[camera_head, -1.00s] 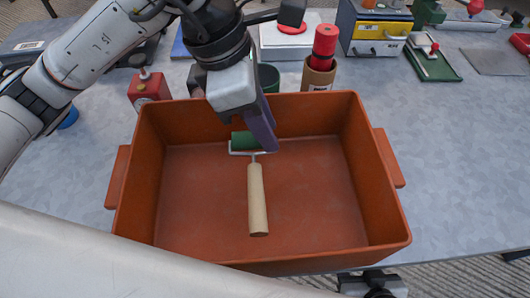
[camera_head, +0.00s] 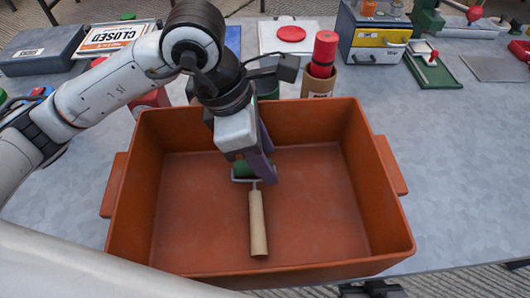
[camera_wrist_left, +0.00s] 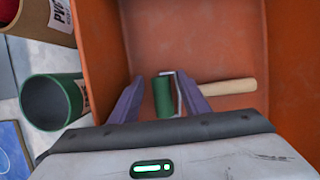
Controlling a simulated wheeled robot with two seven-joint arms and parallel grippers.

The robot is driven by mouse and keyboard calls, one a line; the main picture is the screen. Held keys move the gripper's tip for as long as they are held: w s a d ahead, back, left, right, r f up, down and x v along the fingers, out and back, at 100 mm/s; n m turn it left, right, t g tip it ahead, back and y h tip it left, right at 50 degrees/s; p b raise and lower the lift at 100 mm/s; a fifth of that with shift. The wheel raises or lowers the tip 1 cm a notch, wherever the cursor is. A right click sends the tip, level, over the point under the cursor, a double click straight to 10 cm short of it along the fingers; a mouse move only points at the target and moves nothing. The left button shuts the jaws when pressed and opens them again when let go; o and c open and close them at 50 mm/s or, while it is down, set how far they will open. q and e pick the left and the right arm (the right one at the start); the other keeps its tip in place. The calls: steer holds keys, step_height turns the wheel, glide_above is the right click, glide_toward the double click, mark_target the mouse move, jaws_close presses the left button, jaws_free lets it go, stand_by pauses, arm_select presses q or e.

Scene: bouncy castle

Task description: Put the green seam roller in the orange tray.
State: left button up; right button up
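The green seam roller (camera_head: 243,169), with a wire frame and a pale wooden handle (camera_head: 257,222), is inside the orange tray (camera_head: 370,190). It appears to lie on the tray floor, handle toward the near wall. My left gripper (camera_head: 262,172) reaches down into the tray at the roller's head and hides part of it. In the left wrist view, the green roller head (camera_wrist_left: 163,97) is between the two purple fingers (camera_wrist_left: 160,78), with small gaps beside it, so the gripper looks open.
Behind the tray stand a green cup (camera_head: 268,82) and a brown holder with a red cylinder (camera_head: 324,52). A drawer box (camera_head: 372,35) and a green board (camera_head: 433,68) are farther back. The grey table right of the tray is clear.

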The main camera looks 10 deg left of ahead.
arm_select(q)
steer(key=shift+r+p, duration=0.3)
steer(key=shift+r, duration=0.15)
steer(key=v, duration=1.1)
steer(key=shift+a+r+p, duration=0.2)
steer(key=shift+p, duration=0.15)
steer(key=shift+s, duration=0.1)
